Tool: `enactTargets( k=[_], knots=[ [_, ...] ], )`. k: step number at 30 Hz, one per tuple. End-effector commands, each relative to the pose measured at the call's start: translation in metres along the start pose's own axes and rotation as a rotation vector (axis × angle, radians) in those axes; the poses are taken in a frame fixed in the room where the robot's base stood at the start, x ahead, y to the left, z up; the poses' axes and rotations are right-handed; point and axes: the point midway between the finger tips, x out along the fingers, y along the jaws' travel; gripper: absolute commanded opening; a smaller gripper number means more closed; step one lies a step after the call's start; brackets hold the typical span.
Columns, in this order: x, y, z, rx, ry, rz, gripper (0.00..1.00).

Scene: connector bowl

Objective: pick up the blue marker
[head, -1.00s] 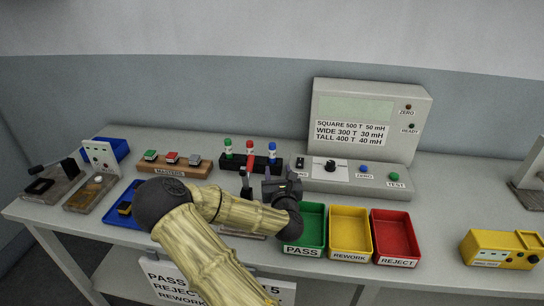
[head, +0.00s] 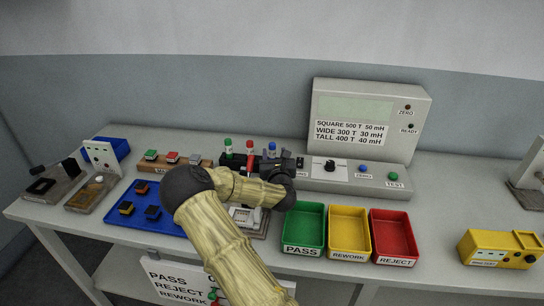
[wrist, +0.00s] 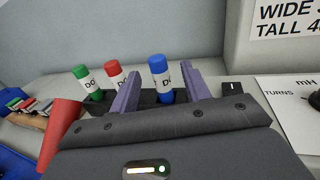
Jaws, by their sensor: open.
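The blue marker (head: 272,149) stands upright in a black holder (head: 262,165) at the back of the bench, right of the red marker (head: 250,147) and the green marker (head: 228,147). In the wrist view the blue marker (wrist: 161,78) shows between the two purple fingers of my gripper (wrist: 160,85), nearer the right finger. My gripper is open and holds nothing. In the head view my gripper (head: 275,163) is at the holder, and my arm hides part of it. I cannot tell whether a finger touches the marker.
A grey meter (head: 370,120) with a sloped panel stands right of the holder. Green (head: 303,247), yellow (head: 349,255) and red (head: 394,258) trays lie in front. A blue tray (head: 150,222) with small parts and a wooden block of masters (head: 205,165) are at left.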

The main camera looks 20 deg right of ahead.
Motion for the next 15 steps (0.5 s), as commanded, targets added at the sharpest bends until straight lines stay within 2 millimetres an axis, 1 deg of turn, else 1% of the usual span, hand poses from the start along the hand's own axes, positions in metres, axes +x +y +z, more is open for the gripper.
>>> enactTargets(
  k=[5, 12, 15],
  knots=[
    [0.009, 0.001, -0.001, 0.000, -0.001, 0.001, 0.47],
    [0.040, 0.002, -0.003, 0.000, -0.002, -0.002, 0.47],
    [0.049, 0.002, -0.003, 0.001, -0.001, -0.002, 0.47]
  ],
)
